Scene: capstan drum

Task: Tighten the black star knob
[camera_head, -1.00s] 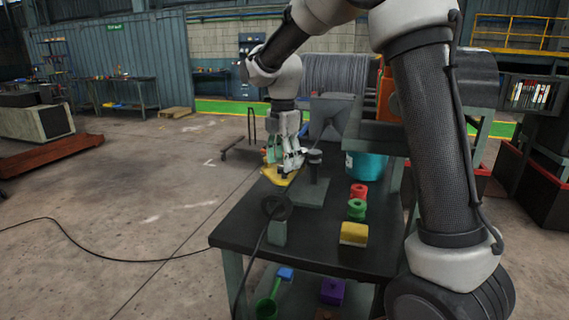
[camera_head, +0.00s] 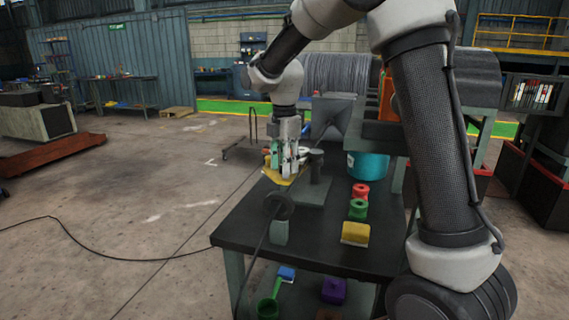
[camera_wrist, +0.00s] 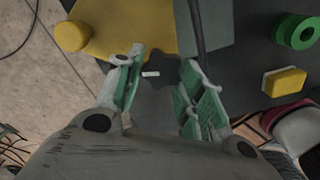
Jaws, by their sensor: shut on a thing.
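The black star knob (camera_wrist: 163,70) is in the wrist view, between my two green-padded fingers, with a small white mark at its left side. My gripper (camera_wrist: 160,80) is shut on it, with one finger on each side. In the head view my gripper (camera_head: 287,168) points down at the far left part of the dark table (camera_head: 235,232), over a yellow plate (camera_head: 271,173). The knob is hidden by the fingers there. The yellow plate also shows in the wrist view (camera_wrist: 125,28), above the knob.
A dark upright post (camera_head: 316,165) stands close right of my gripper on a grey base. A red spool (camera_head: 361,190), a green spool (camera_head: 357,210) and a yellow block (camera_head: 355,233) line the right side. A teal bucket (camera_head: 367,165) is behind.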

